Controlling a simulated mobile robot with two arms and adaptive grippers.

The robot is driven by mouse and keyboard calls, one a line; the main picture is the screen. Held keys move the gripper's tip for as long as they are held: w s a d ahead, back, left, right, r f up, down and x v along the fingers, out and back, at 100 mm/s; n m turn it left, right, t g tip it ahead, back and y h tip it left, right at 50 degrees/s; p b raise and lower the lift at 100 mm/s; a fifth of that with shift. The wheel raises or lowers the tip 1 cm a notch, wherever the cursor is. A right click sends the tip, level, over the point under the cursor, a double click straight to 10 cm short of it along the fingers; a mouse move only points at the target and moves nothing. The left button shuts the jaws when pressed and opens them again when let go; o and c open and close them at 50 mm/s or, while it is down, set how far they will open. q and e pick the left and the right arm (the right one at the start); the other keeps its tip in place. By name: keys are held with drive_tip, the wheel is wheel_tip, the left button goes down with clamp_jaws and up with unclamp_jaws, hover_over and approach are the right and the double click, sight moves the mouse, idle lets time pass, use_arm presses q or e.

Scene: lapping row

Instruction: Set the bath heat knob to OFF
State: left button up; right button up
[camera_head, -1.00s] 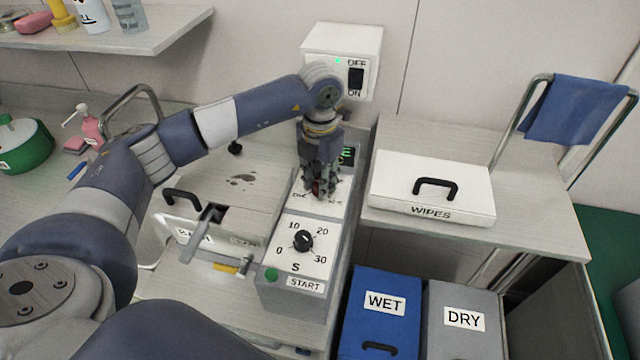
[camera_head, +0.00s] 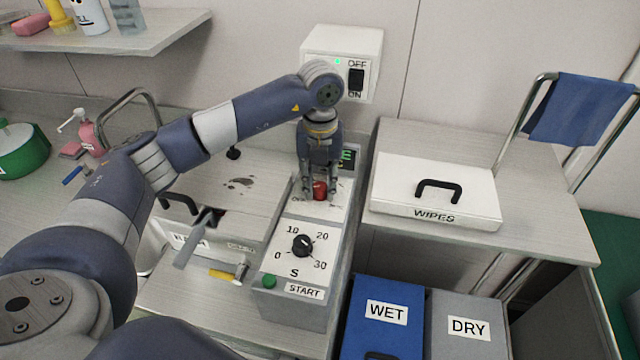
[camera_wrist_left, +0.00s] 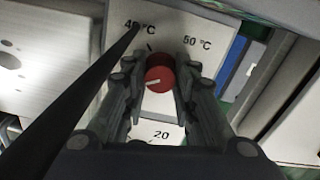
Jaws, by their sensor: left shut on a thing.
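The red bath heat knob (camera_head: 319,190) sits on the white top of the control box, behind the black dial. My left gripper (camera_head: 320,195) points down over it, with one finger on each side. In the left wrist view the knob (camera_wrist_left: 160,74) lies between the fingers of the gripper (camera_wrist_left: 160,92), which is shut on it. The knob's white mark points left and slightly down in that view. The "40 °C" and "50 °C" labels show above the knob. No OFF label can be read there; the left finger covers part of the panel. My right gripper is not in view.
A black dial (camera_head: 302,245) marked 0 to 30 and a green START button (camera_head: 269,281) are on the same box. A wall switch box (camera_head: 341,60) stands behind my wrist. A WIPES box (camera_head: 435,190) is at right, and a lidded bath is at left.

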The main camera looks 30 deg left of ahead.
use_arm(q)
drive_tip(key=shift+r, duration=0.1)
idle(0.4)
drive_tip(key=o, duration=1.1)
